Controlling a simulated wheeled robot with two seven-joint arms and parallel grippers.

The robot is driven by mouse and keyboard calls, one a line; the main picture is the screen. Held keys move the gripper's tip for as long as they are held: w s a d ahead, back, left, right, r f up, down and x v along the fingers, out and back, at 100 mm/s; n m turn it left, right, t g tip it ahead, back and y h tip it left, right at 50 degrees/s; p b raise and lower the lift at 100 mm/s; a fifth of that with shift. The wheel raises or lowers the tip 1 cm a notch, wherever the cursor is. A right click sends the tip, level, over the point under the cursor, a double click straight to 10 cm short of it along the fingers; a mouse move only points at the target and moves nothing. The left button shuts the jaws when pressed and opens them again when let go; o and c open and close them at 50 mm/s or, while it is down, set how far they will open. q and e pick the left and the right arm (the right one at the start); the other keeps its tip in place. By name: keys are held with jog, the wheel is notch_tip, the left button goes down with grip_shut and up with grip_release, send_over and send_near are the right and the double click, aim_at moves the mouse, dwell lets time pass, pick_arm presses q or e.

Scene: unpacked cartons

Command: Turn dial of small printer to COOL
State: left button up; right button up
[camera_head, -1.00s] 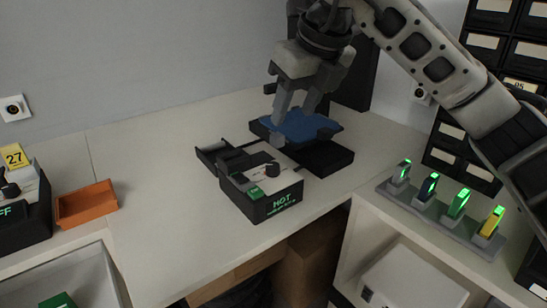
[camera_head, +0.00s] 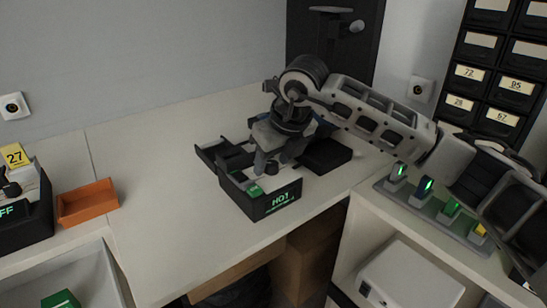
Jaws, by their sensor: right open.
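The small printer (camera_head: 274,204) is a dark box with a light top on the white counter. Its front display reads HOT in green, and a green piece shows at its top front left corner. My right gripper (camera_head: 265,172) is open and points down at the printer's top, over the spot of the dial. The gripper's fingers hide the dial, so I cannot tell whether they touch it. My left gripper is not in view.
An orange tray (camera_head: 88,204) and another dark device (camera_head: 24,212) with a yellow 27 tag stand at the left. A dark tray (camera_head: 326,156) lies behind the printer. At the right is a rack (camera_head: 432,212) with several lit pieces. The counter left of the printer is clear.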

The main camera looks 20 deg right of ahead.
jog(key=c, duration=1)
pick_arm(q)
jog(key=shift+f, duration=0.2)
pick_arm(e)
jog(key=shift+n, duration=0.3)
jog(key=shift+b, duration=0.35)
jog(key=shift+d+n+y+b, duration=0.1)
jog(key=shift+n+y+b, duration=0.25)
jog(key=shift+n, duration=0.45)
jog(key=shift+w+n+g+y, duration=0.1)
jog(key=shift+n+g+y, duration=0.3)
jog(key=shift+n, duration=0.5)
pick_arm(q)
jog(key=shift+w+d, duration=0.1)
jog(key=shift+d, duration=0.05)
pick_arm(e)
jog(key=n, duration=0.2)
jog(key=n+g+y, duration=0.1)
jog(key=n, duration=0.1)
jog(key=shift+w+d+r+n+g, duration=0.1)
jog(key=shift+n+g, duration=0.2)
jog(key=shift+n, duration=0.1)
